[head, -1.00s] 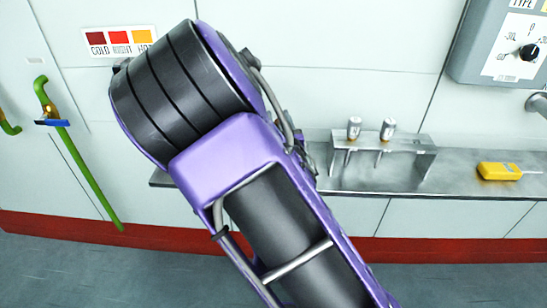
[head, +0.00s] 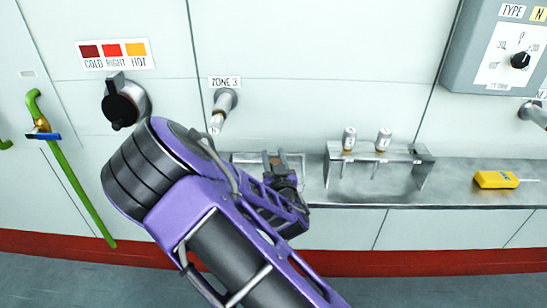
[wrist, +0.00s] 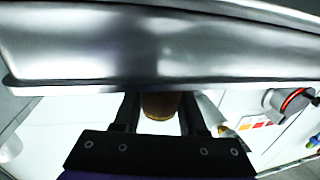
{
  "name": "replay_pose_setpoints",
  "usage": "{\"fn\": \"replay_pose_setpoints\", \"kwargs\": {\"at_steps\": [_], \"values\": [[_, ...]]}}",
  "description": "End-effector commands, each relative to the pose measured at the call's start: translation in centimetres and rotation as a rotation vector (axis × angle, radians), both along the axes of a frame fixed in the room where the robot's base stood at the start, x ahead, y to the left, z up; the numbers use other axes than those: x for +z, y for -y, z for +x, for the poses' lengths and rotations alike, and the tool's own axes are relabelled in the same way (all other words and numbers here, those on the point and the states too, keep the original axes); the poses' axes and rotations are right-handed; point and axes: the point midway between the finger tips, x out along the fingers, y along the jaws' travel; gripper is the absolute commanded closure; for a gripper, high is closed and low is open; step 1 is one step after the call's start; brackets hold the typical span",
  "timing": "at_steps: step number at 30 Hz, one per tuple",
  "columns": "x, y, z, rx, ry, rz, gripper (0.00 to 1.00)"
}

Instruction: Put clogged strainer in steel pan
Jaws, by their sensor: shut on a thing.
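In the head view my gripper (head: 276,160) is over the shelf, left of the rack, at a shallow steel tray that looks like the pan (head: 240,157). In the wrist view my gripper (wrist: 159,98) is shut on a brownish, rounded thing (wrist: 160,108), probably the clogged strainer. The thing's far end is hidden behind a broad steel surface across the top of the wrist view. I cannot tell whether that surface is the pan or the shelf, or whether the held thing touches it.
A steel rack (head: 420,152) holds two upright silver-topped pieces (head: 349,138). A yellow handheld meter (head: 495,180) lies on the steel shelf (head: 450,180). A pipe outlet (head: 226,99) under the ZONE 3 label and a black-handled valve (head: 122,104) stick out of the wall.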

Motion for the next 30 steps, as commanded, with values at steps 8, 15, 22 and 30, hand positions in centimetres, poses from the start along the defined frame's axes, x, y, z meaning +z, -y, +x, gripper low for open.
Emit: {"fn": "replay_pose_setpoints", "kwargs": {"at_steps": [8,15,22,30], "values": [[-0.3,0.0,0.0,0.000,-0.001,0.000,0.34],[-0.3,0.0,0.0,0.000,-0.001,0.000,0.29],[0.0,0.1,-0.5,-0.001,-0.002,0.000,0.29],[0.0,1.1,-6.4,-0.001,-0.003,0.001,0.29]]}}
